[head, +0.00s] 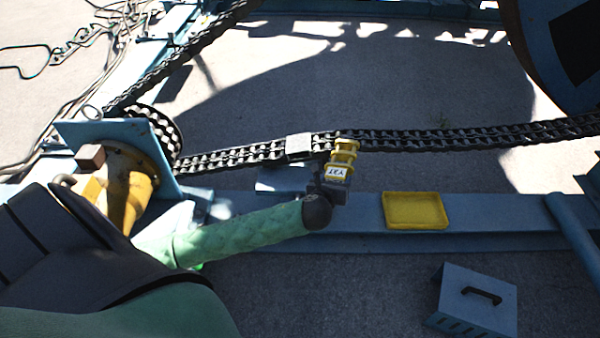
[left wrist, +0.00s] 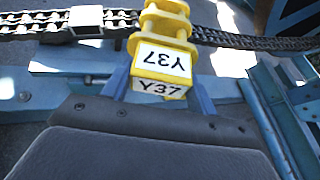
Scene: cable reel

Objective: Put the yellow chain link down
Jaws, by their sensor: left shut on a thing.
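The yellow chain link (head: 342,160) is a block with flanges and a white label. My left gripper (head: 333,188) is shut on it, in front of the black chain (head: 240,155). In the left wrist view the link (left wrist: 165,50) shows the label "Y37" on two faces, with blue fingers (left wrist: 160,88) on either side of its lower part. The link overlaps the chain in both views; I cannot tell whether they touch. A shallow yellow tray (head: 416,224) lies empty on the blue beam, to the right of the gripper. My right gripper is not in view.
The blue beam (head: 360,212) runs across below the chain. A blue-grey box with a black handle (head: 474,301) stands at lower right. A sprocket (head: 155,135) and yellow housing are at left.

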